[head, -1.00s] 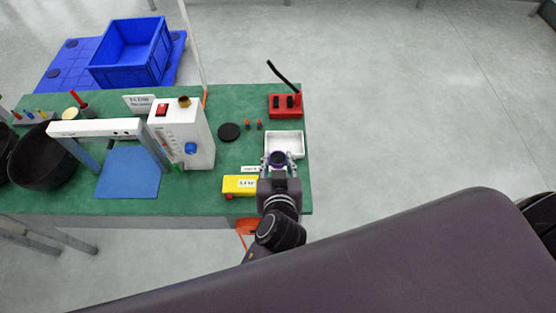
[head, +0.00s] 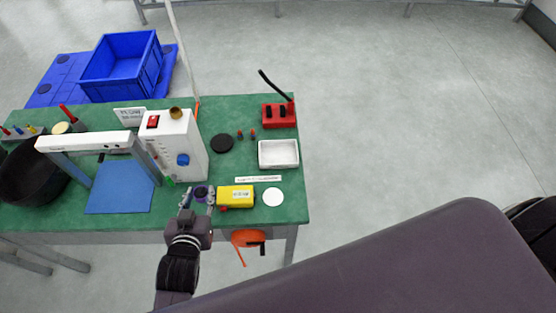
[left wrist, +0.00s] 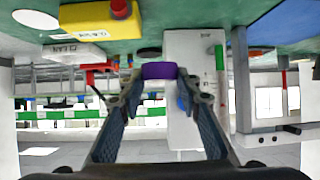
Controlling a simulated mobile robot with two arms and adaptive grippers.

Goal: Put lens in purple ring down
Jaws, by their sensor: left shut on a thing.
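The lens in the purple ring (head: 203,192) is small and dark with a purple rim in the head view. It sits between the fingertips of my left gripper (head: 198,198), which is shut on it. In the left wrist view the purple ring (left wrist: 158,70) shows edge-on between the fingertips of my left gripper (left wrist: 160,88). The gripper is near the front edge of the green table, left of the yellow box. I cannot tell how high the lens is above the table. My right gripper is not in view.
The yellow box (head: 235,197) and a white disc (head: 272,197) lie to the right of the gripper. A white tray (head: 278,154) stands behind them. A white device (head: 176,146) stands just behind the gripper. A blue mat (head: 121,188) lies to the left.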

